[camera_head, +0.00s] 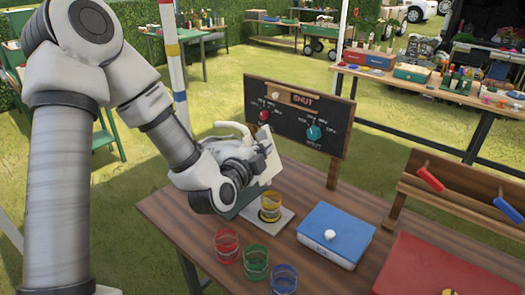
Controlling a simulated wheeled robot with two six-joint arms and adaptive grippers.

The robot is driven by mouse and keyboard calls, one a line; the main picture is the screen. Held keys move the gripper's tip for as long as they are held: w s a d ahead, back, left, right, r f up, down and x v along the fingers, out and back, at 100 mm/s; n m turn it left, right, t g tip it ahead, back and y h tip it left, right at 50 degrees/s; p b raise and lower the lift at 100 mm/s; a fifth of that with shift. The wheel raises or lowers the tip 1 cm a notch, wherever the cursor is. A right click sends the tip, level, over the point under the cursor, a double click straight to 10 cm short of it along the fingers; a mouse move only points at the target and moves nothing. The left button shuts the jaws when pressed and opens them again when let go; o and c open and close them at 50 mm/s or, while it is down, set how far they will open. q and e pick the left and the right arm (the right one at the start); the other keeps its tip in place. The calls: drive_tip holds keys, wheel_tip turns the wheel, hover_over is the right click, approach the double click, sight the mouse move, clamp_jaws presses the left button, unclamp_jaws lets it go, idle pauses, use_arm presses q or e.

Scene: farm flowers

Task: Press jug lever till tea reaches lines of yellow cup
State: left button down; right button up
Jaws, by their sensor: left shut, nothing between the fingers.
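The yellow cup (270,207) stands upright on a pale square plate (283,219) near the back left of the wooden table. The jug (270,168) is just behind it, a pale body mostly hidden by my left arm. My left gripper (247,151) is shut and empty at the top of the jug, above and left of the yellow cup. The lever is hidden or cannot be told apart from the gripper, so contact is unclear. The tea level and the cup's lines are too small to read. My right gripper is not in view.
Red (227,246), green (254,263) and blue (284,279) cups stand in front. A blue box (336,234) is to the right, near a red box (435,268) and a rack (455,196). A dark board (299,121) reading "SHUT" stands behind.

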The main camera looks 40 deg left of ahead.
sight(263, 139)
use_arm(q)
drive_tip(key=w+a, duration=0.1)
drive_tip(key=w, duration=0.1)
drive_tip(key=w+a+f+p, duration=0.1)
drive_tip(key=w, duration=0.1)
drive_tip(key=w+a+p, duration=0.1)
drive_tip(key=w+a, duration=0.1)
drive_tip(key=shift+a+f, duration=0.1)
drive_tip(key=shift+f, duration=0.25)
drive_tip(key=shift+s+a+f, duration=0.1)
drive_tip(key=shift+a+f, duration=0.1)
drive_tip(key=shift+a, duration=0.15)
drive_tip(key=shift+d, duration=0.15)
drive_tip(key=shift+d, duration=0.1)
